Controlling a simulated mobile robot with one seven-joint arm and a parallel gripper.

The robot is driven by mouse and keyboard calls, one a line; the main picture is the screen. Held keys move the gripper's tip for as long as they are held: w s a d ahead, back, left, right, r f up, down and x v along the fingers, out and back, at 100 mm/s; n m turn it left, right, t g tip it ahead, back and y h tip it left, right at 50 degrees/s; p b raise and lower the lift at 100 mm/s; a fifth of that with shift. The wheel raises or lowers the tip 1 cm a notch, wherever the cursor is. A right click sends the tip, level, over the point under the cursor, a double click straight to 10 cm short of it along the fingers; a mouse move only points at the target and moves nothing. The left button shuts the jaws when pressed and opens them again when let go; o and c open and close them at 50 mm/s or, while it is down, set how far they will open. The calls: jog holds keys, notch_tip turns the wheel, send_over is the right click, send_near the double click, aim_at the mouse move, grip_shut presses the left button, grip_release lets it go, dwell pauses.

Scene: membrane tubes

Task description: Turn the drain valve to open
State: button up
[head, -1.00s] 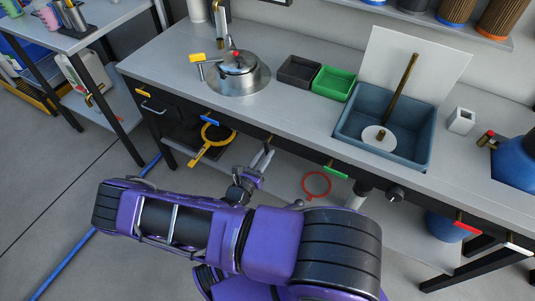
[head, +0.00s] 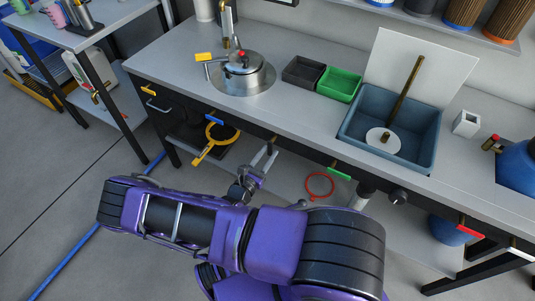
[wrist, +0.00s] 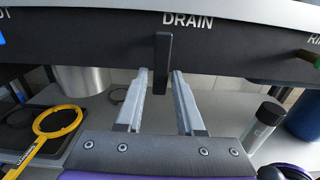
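The drain valve handle (wrist: 162,64) is a dark upright bar on the bench's black front panel, right under the white "DRAIN" label (wrist: 187,20) in the wrist view. It points straight down. My gripper (wrist: 160,76) is open, with one grey finger on each side of the handle's lower end. The handle looks lined up between the fingertips; I cannot tell whether either finger touches it. In the head view my gripper (head: 268,152) is just below the front edge of the bench, and the handle is small and hard to make out there.
A green-tagged handle (head: 339,172) sits farther right on the panel. The blue sink (head: 358,128) is above on the benchtop (head: 300,110).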

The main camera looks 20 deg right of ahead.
jog(key=shift+o, duration=0.8)
jog(key=v, duration=1.7)
jog(key=shift+s+a, duration=0.15)
